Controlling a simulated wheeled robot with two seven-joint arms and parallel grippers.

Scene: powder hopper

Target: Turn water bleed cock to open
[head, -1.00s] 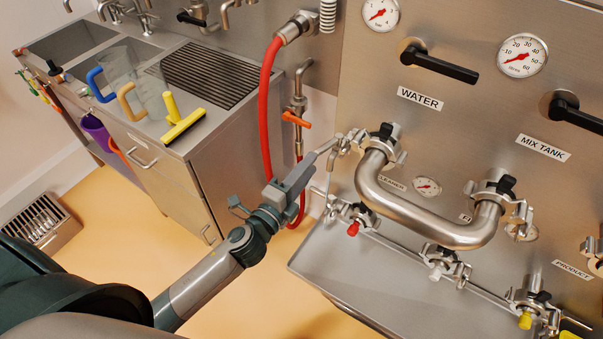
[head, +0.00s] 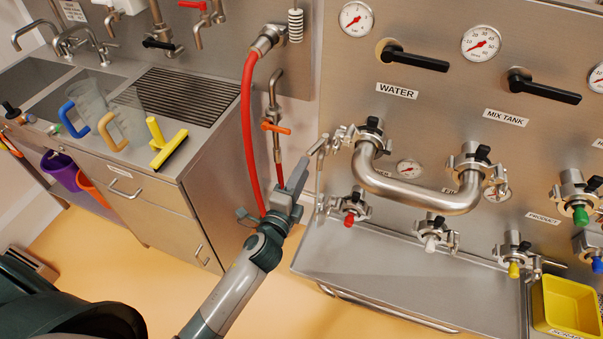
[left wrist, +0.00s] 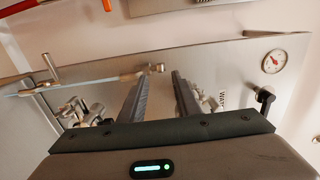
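The WATER port (head: 370,138) is on the steel panel, with a curved pipe (head: 415,197) clamped to it. Small metal fittings (head: 341,137) sit at its left. In the left wrist view the rod's knobbed end (left wrist: 157,68) shows between and beyond my fingertips. My left gripper (head: 302,168) is close to the handle; its fingers (left wrist: 158,82) are apart, with nothing visibly held. My right gripper is not in view.
A red hose (head: 248,130) and an orange-handled valve (head: 275,127) are just left of my left gripper. Red-tipped (head: 349,219) and white-tipped (head: 431,243) fittings sit below the pipe, over a steel tray (head: 375,280). A yellow bin (head: 537,300) is at lower right.

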